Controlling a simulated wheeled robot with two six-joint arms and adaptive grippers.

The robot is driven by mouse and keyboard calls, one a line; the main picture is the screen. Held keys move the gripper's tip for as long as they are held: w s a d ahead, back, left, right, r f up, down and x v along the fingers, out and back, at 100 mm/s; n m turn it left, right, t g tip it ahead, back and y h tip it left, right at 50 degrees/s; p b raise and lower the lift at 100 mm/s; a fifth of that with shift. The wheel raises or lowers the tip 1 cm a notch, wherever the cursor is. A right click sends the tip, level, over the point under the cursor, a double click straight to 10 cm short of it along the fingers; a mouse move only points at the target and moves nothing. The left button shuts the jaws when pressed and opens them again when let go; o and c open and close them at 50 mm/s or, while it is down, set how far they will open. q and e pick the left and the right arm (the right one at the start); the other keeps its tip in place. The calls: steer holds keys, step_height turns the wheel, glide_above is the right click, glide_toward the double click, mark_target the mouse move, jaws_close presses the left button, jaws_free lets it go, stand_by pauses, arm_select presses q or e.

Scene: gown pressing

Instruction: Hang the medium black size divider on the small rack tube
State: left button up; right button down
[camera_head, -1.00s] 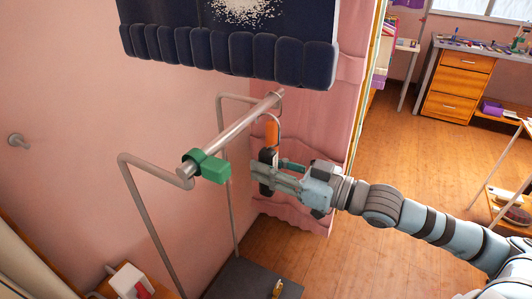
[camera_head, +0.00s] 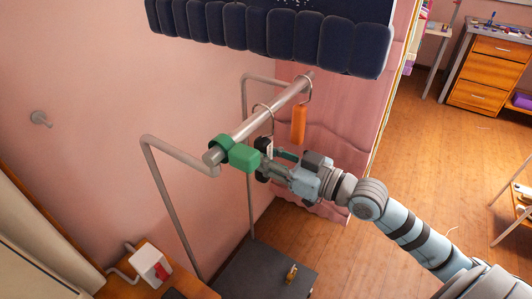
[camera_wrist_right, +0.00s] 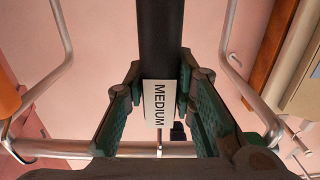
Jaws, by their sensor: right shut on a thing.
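The rack tube (camera_head: 245,132) runs diagonally from its near end up to the right. My right gripper (camera_head: 268,158) is shut on the black size divider (camera_head: 265,146), just below the tube and beside the green divider. In the right wrist view the black divider (camera_wrist_right: 159,35) with its white MEDIUM label (camera_wrist_right: 160,102) lies between the fingers. Its thin hook shows at the tube in the head view; whether it rests on the tube I cannot tell. The orange divider (camera_head: 299,125) hangs farther along, and the green divider (camera_head: 238,154) sits near the near end. My left gripper is not in view.
The bent rack frame (camera_head: 168,210) stands by the pink wall. Dark padded cushioning (camera_head: 290,38) overhangs the rack's far end. A dark box (camera_head: 255,272) stands below, with a wooden table (camera_head: 150,285) at lower left. Open wooden floor lies to the right.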

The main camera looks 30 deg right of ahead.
steer(key=shift+w, duration=0.15)
steer(key=shift+d+f+b, duration=0.1)
steer(key=shift+f+b, duration=0.15)
steer(key=shift+b, duration=0.05)
steer(key=c, duration=1.3)
jaws_free()
steer(key=p+v, duration=0.2)
steer(key=shift+r+p, duration=0.1)
steer(key=shift+p, duration=0.2)
steer(key=shift+s+d+p, duration=0.25)
steer(key=shift+s+p, duration=0.05)
steer(key=shift+s, duration=0.3)
